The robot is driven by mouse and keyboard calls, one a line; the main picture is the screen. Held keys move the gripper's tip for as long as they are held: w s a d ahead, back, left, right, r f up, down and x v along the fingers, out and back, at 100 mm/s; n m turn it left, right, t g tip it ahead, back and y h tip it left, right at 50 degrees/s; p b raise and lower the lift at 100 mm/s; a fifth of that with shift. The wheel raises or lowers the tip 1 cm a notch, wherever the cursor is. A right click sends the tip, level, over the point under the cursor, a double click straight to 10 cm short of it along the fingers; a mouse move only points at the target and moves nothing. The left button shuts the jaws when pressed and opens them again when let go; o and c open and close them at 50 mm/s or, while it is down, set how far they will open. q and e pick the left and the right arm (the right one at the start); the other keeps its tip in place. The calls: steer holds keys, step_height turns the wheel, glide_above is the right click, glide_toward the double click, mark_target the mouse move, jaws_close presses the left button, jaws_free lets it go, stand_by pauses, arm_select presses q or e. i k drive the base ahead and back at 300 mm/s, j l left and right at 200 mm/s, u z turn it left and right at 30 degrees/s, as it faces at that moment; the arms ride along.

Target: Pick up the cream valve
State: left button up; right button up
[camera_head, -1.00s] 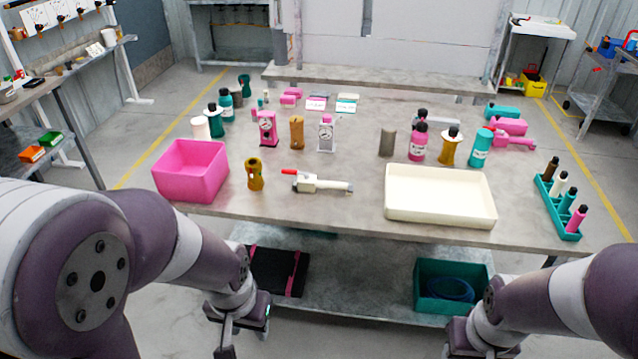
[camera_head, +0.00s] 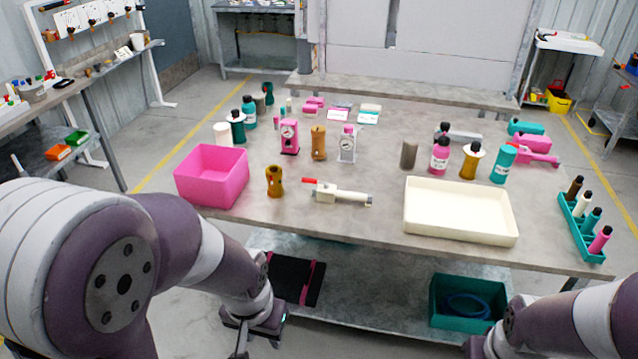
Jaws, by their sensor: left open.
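The cream valve (camera_head: 342,194) lies on its side on the table near the front edge. It has a red handle at its left end and a grey tip at its right end. My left gripper (camera_head: 240,344) is low in front of the table, below the tabletop and to the left of the valve. It is open, apart from the valve, and its fingers are partly cut off by the frame. My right gripper (camera_head: 482,347) is at the bottom edge, mostly out of frame, so its jaws cannot be made out.
A pink bin (camera_head: 211,177) and a brown valve (camera_head: 274,181) stand left of the cream valve. A cream tray (camera_head: 460,211) lies to its right. A teal rack (camera_head: 580,228) is at the right. The table around the valve is clear.

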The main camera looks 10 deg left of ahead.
mark_target(329, 195)
steer(key=i+j, duration=0.25)
steer(key=i, duration=0.2)
steer(key=i+j, duration=0.3)
steer(key=i, duration=0.15)
steer(key=i+j, duration=0.25)
steer(key=i, duration=0.2)
